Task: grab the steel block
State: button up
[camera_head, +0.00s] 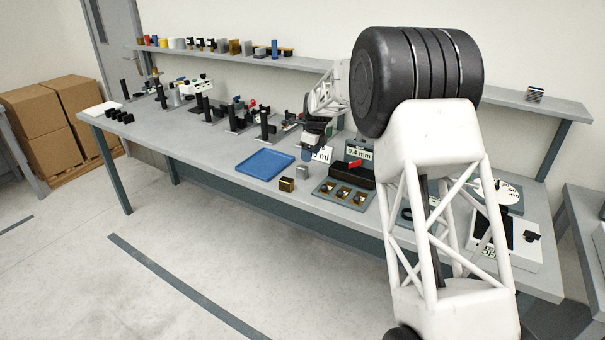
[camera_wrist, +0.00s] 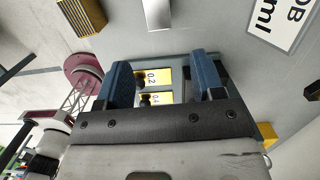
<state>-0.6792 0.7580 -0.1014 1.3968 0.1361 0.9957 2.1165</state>
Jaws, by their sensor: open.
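The steel block (camera_wrist: 157,14) is a plain silver piece at the top edge of the wrist view, partly cut off by the frame. In the head view a small grey block (camera_head: 303,171), which looks like the same one, stands on the bench by the blue tray's right end. My gripper (camera_head: 305,154) is just above and behind it in that view. In the wrist view my gripper's two blue fingers (camera_wrist: 162,76) are spread apart with nothing held between them. The block lies beyond the fingertips, clear of them.
A brass block (camera_head: 287,184) stands in front of the steel block; it also shows ribbed in the wrist view (camera_wrist: 82,16). The blue tray (camera_head: 265,164) lies to the left. A grey holder with several slots (camera_head: 345,193) is to the right. My arm hides part of the bench.

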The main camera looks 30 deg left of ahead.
aim_at(303, 167)
jog(key=shift+a+f+m, duration=0.15)
jog(key=shift+a+f, duration=0.3)
jog(key=shift+a, duration=0.2)
jog(key=shift+a+f+m, duration=0.15)
jog(key=shift+a+f, duration=0.3)
jog(key=shift+a, duration=0.2)
jog(key=shift+a+f, duration=0.15)
jog(key=shift+f, duration=1.15)
jog(key=shift+f, duration=0.1)
jog(key=shift+a+f, duration=0.25)
jog(key=shift+f, duration=1)
jog(key=shift+a+f, duration=0.2)
jog(key=shift+f, duration=1)
grip_shut()
